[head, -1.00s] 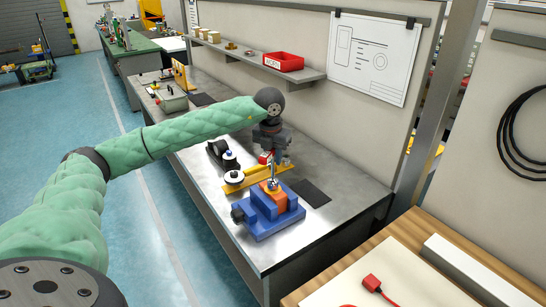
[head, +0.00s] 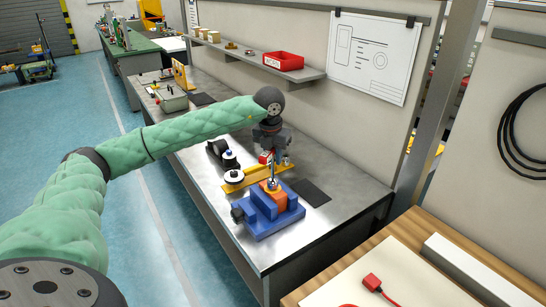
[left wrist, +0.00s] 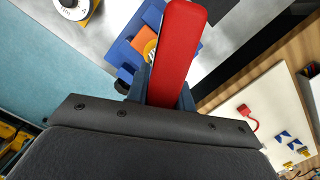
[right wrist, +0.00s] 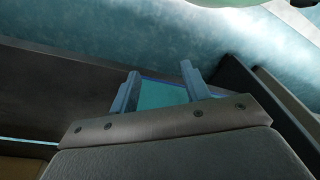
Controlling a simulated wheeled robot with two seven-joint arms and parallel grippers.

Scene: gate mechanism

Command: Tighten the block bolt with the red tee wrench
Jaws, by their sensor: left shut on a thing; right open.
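The red tee wrench (head: 265,157) is in my left gripper (head: 272,152), which is shut on its red handle (left wrist: 178,50). Its thin shaft points down at the orange block (head: 280,198) in the blue vise (head: 262,229). The bolt is hidden at the shaft's lower end, and I cannot tell whether the wrench is seated on it. In the left wrist view the handle covers part of the orange block (left wrist: 150,48) and the blue vise (left wrist: 122,53). My right gripper (right wrist: 158,82) is open and empty, away from the bench.
A yellow bar fixture (head: 240,184) with white round parts stands behind the vise. A dark mat (head: 312,193) lies to its right. A red bin (head: 283,62) is on the shelf above. A wooden table (head: 420,225) with a red connector is at the front right.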

